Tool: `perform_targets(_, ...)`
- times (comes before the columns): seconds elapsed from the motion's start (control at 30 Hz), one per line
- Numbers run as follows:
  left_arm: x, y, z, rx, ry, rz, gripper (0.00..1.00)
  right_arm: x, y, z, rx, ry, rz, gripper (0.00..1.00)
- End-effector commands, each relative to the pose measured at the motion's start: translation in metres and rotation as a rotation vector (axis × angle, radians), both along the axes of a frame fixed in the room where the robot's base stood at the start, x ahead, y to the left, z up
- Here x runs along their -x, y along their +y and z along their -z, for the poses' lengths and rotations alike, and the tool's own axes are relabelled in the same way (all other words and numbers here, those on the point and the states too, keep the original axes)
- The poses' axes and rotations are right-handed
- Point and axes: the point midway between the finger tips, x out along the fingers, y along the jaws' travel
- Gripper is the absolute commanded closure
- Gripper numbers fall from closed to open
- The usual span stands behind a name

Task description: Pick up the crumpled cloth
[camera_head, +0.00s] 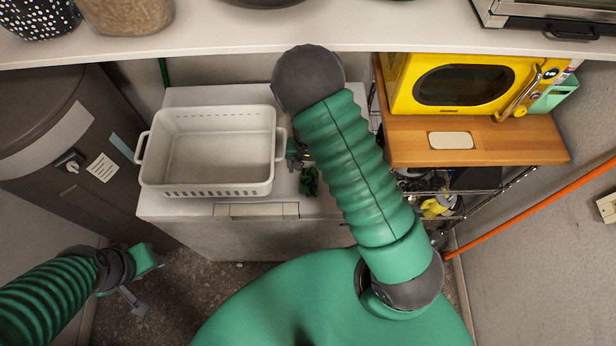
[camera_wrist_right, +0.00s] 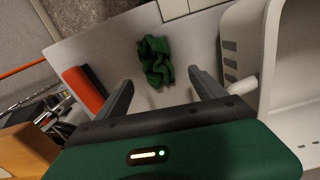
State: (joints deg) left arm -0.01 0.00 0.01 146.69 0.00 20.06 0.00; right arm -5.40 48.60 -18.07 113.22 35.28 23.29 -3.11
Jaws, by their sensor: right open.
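The crumpled cloth (camera_head: 309,181) is dark green and lies on the white top of the washer (camera_head: 190,95), just right of the white basket. In the right wrist view the cloth (camera_wrist_right: 155,61) lies beyond the fingertips, roughly in line with the gap between them. My right gripper (camera_wrist_right: 162,84) is open and empty, and the cloth is not between its fingers. In the head view my right gripper (camera_head: 296,157) is mostly hidden behind my right arm, close to the cloth. My left gripper (camera_head: 140,282) is at the lower left, away from the cloth; its jaw state is unclear.
A white basket (camera_head: 208,188) with handles stands on the washer, close to the right gripper. An orange-red object (camera_wrist_right: 86,90) lies on the other side. A yellow microwave (camera_head: 463,82) sits on a wooden shelf (camera_head: 500,143) at right. A white shelf (camera_head: 230,37) crosses above.

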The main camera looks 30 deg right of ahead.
Motion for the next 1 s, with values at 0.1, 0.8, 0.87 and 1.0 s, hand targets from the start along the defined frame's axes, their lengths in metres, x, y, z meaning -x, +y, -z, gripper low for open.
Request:
perform_targets(0.1, 0.0, 0.0, -0.003, 0.0, 0.0, 0.0, 0.64, 0.0, -0.001, 0.014, -0.002, 0.002, 0.0, 0.21)
perform_targets(0.8, 0.0, 0.0, -0.021, 0.0, 0.0, 0.0, 0.64, 0.002, -0.004, 0.069, -0.005, 0.002, -0.001, 0.38)
perform_targets(0.87, 0.0, 0.0, -0.021, 0.0, 0.0, 0.0, 0.64, 0.002, -0.004, 0.069, -0.004, 0.002, -0.001, 0.45)
perform_targets(1.0, 0.0, 0.0, -0.021, 0.0, 0.0, 0.0, 0.64, 0.001, -0.004, 0.069, -0.003, 0.003, -0.001, 0.64)
